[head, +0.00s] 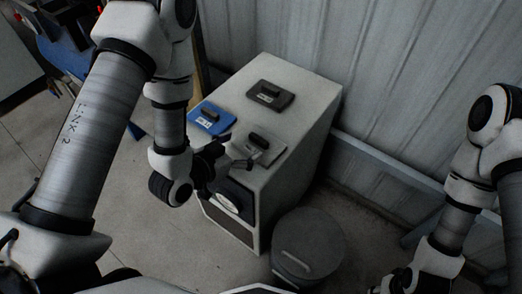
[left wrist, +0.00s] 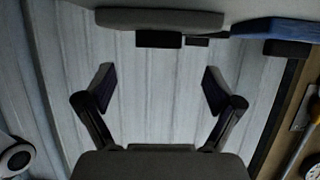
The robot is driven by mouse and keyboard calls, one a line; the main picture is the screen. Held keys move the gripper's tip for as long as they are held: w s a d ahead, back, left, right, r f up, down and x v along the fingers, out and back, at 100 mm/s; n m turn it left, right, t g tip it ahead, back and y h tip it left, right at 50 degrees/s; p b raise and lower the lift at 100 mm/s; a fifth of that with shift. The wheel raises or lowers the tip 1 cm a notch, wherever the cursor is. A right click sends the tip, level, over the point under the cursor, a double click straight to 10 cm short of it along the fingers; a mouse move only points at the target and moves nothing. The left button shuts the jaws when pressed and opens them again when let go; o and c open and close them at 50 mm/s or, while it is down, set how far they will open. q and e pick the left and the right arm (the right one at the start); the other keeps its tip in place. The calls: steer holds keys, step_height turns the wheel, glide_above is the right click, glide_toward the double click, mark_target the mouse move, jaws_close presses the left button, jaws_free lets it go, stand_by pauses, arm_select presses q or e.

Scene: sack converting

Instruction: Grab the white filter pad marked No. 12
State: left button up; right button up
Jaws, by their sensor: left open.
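The white filter pad (head: 270,153) lies flat on top of a pale cabinet (head: 305,100), near its front edge. It has a dark handle block and a small tag whose number I cannot read. My left gripper (head: 236,158) is at the pad's left side in the head view and partly covers it; contact is unclear. In the left wrist view the left gripper (left wrist: 157,85) has its fingers wide apart with nothing between them. A grey slab with a dark block (left wrist: 158,40) shows beyond them at the top. My right gripper is barely visible at the bottom right.
A blue pad (head: 211,119) and a dark pad (head: 270,96), both tagged, lie on the same cabinet top. The blue one also shows in the left wrist view (left wrist: 275,27). A round grey lidded bin (head: 307,247) stands before the cabinet. A ribbed wall (head: 420,90) rises behind.

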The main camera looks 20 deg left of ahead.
mark_target(258, 139)
arm_select(q)
steer(key=w+d+f+b, duration=0.1)
steer(key=b, duration=0.1)
steer(key=shift+w+d+b, duration=0.1)
steer(key=shift+b, duration=0.3)
steer(key=shift+w+d, duration=0.15)
steer(key=shift+w, duration=0.35)
steer(key=x, duration=0.4)
steer(key=shift+w+f, duration=0.15)
steer(key=shift+w, duration=0.1)
steer(key=c, duration=1)
arm_select(e)
step_height(258, 139, down, 4)
steer(key=shift+s+d, duration=0.1)
steer(key=shift+d, duration=0.05)
